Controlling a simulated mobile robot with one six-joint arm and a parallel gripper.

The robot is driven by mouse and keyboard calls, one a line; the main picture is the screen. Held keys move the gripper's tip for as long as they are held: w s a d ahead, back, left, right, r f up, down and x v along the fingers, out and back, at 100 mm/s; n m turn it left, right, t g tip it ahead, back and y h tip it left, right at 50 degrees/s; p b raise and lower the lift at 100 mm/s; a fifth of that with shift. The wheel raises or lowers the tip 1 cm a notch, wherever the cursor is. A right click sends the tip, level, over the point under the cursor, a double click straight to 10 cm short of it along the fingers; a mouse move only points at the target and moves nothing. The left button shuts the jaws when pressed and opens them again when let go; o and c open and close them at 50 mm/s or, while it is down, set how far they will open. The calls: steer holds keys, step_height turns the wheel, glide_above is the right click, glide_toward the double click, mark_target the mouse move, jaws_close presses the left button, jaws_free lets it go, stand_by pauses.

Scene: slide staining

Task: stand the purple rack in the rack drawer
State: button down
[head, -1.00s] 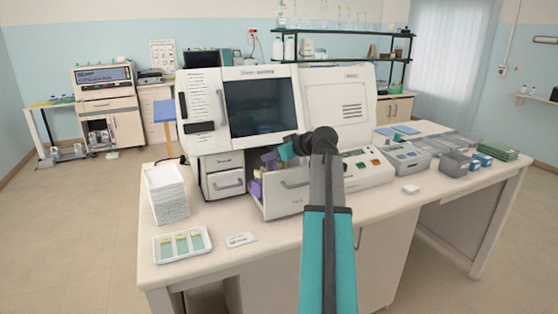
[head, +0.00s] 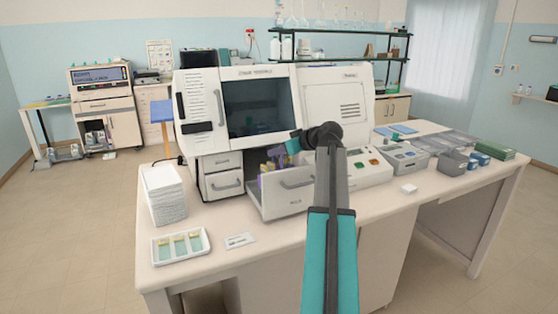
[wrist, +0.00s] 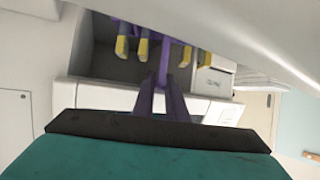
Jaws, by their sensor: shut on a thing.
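The rack drawer (head: 285,198) stands pulled open at the front of the white machine. My gripper (wrist: 163,92) is over it, shut on the upright purple handle of the purple rack (wrist: 164,62). In the head view the rack (head: 276,155) shows just below the teal wrist, at the drawer's opening. Several grey-and-yellow pieces show around the rack in the wrist view. Another purple patch shows at the drawer's left side in the head view. The drawer's front hides the rack's lower part, so I cannot tell whether it touches the drawer floor.
The tall machine body (head: 262,100) rises right behind the drawer. A smaller closed drawer (head: 222,182) is to its left. A white stack (head: 164,196) and a slide tray (head: 181,246) stand at left. A button panel (head: 360,167) is to the right.

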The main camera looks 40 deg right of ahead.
steer(key=shift+d+f, duration=0.15)
steer(key=shift+d, duration=0.3)
step_height(320, 180, down, 2)
steer(key=shift+a+f+b, duration=0.1)
steer(key=shift+b, duration=0.25)
steer(key=shift+w+a+f, duration=0.1)
steer(key=shift+f, duration=0.5)
steer(key=c, duration=1.8)
jaws_free()
steer(key=shift+o, duration=0.2)
steer(key=b+v, duration=0.1)
steer(key=v, duration=1.1)
steer(key=shift+b, duration=0.4)
